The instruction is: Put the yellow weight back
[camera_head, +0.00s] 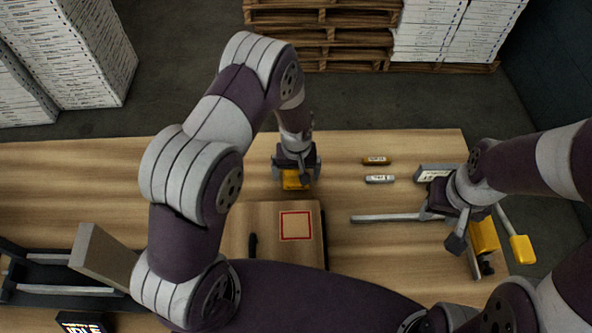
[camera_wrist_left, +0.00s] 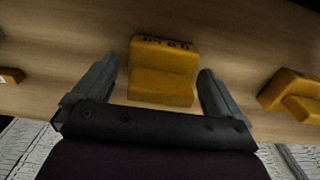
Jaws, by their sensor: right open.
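A yellow weight (camera_head: 293,182) stands on the table behind the wooden box, partly covered by my left gripper (camera_head: 296,172) in the head view. In the left wrist view the weight (camera_wrist_left: 162,75), with dark marking on its top edge, lies between the two fingers of the left gripper (camera_wrist_left: 155,95). Bare gaps show on both sides, so the gripper is open and not clamped on it. A second yellow block (camera_wrist_left: 293,95) lies at the right of the wrist view; my arm hides it in the head view. My right gripper (camera_head: 443,228) is open at the right of the table.
A wooden box (camera_head: 240,222) with a red square outline stands in front. Yellow-ended equipment (camera_head: 484,236) is by my right gripper. A black frame (camera_head: 50,296) stands at left. The table's back left is clear.

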